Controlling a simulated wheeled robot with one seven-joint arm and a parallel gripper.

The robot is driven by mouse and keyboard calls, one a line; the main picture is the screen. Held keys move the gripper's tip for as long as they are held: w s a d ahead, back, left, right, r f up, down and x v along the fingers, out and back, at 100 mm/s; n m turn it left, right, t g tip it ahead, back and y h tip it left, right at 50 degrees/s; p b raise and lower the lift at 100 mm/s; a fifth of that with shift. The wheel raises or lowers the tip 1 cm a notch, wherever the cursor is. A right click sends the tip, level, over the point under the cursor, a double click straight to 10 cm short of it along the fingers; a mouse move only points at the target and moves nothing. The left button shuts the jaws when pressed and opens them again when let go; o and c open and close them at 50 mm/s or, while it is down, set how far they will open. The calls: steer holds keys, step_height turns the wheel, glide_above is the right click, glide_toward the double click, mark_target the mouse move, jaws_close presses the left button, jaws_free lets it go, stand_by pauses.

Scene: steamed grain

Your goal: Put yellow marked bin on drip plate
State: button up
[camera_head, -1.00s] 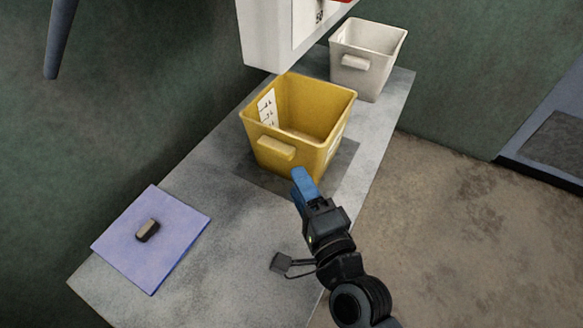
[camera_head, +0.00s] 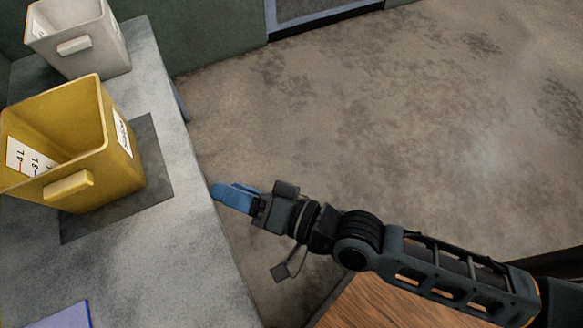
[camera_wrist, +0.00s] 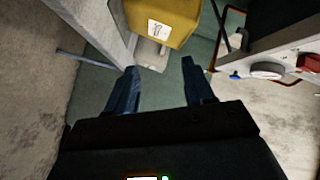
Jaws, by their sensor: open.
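The yellow bin (camera_head: 110,155) stands upright on the dark grey drip plate (camera_head: 156,178) on the grey counter, at the left of the head view. It has a front handle, a volume scale inside and a white label on its side. In the wrist view the yellow bin (camera_wrist: 176,14) shows at the top, beyond the fingers. My gripper (camera_head: 222,194) is open and empty, just off the counter's right edge and apart from the bin. Its blue fingers (camera_wrist: 158,88) stand apart in the wrist view with nothing between them.
A white bin (camera_head: 88,38) stands on the counter (camera_head: 190,270) behind the yellow one. A corner of a purple mat (camera_head: 62,316) shows at bottom left. Open floor (camera_head: 380,110) lies to the right. A wooden surface (camera_head: 375,302) is below my arm.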

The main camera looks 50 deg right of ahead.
steer(key=s+d+r+n+h, duration=0.3)
steer(key=s+d+r+n, duration=0.1)
steer(key=s, duration=0.7)
steer(key=s+d+r+n+g+h, duration=0.1)
steer(key=s+d+r+n+h, duration=0.2)
steer(key=s+d, duration=0.4)
steer(key=s+r+n, duration=0.1)
steer(key=s+r, duration=0.1)
steer(key=s, duration=0.2)
steer(key=shift+d+n, duration=0.25)
steer(key=shift+n, duration=0.05)
steer(key=shift+w, duration=0.1)
steer(key=shift+c, duration=0.4)
